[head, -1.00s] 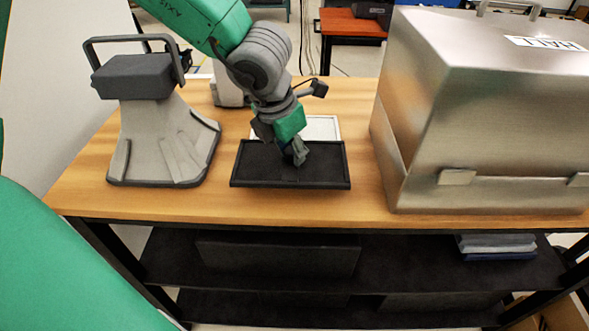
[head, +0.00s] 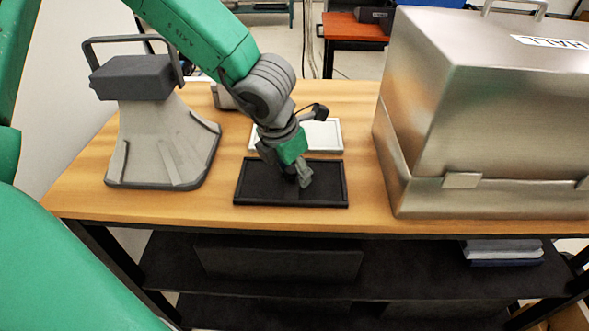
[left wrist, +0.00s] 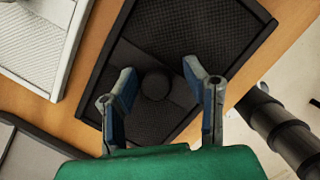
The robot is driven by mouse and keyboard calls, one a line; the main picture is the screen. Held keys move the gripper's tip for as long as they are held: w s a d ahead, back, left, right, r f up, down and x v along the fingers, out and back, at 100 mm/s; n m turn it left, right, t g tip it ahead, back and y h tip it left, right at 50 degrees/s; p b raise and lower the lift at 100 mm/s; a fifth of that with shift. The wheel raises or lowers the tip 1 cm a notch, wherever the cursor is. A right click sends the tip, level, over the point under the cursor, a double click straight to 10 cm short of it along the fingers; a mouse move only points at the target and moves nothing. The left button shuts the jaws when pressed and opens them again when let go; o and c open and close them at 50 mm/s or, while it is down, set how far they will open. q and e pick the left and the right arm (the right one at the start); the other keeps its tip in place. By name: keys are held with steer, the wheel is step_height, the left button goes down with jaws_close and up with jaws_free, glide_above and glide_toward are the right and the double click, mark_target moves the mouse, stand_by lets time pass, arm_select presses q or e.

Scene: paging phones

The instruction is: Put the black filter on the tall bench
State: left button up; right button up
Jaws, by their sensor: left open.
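The black filter (head: 260,183), a flat dark panel with a raised rim, lies on the wooden top of the bench (head: 400,226), close to its front edge. My left gripper (head: 303,182) is directly over the filter, pointing down. In the left wrist view the gripper (left wrist: 158,74) is open, its two fingers apart on either side of a round black knob (left wrist: 155,85) on the black filter (left wrist: 185,35). I cannot tell whether the fingers touch the knob. My right gripper is not in view.
A white framed panel (head: 322,136) lies just behind the black filter. A grey stand with a handle (head: 150,130) is at the left, and a large metal box (head: 480,120) at the right. Bare wood lies between filter and box. Dark shelves (head: 400,265) are below.

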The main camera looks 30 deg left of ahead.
mark_target(281, 188)
arm_select(q)
steer(key=p+v, duration=0.3)
steer(key=v, duration=0.9)
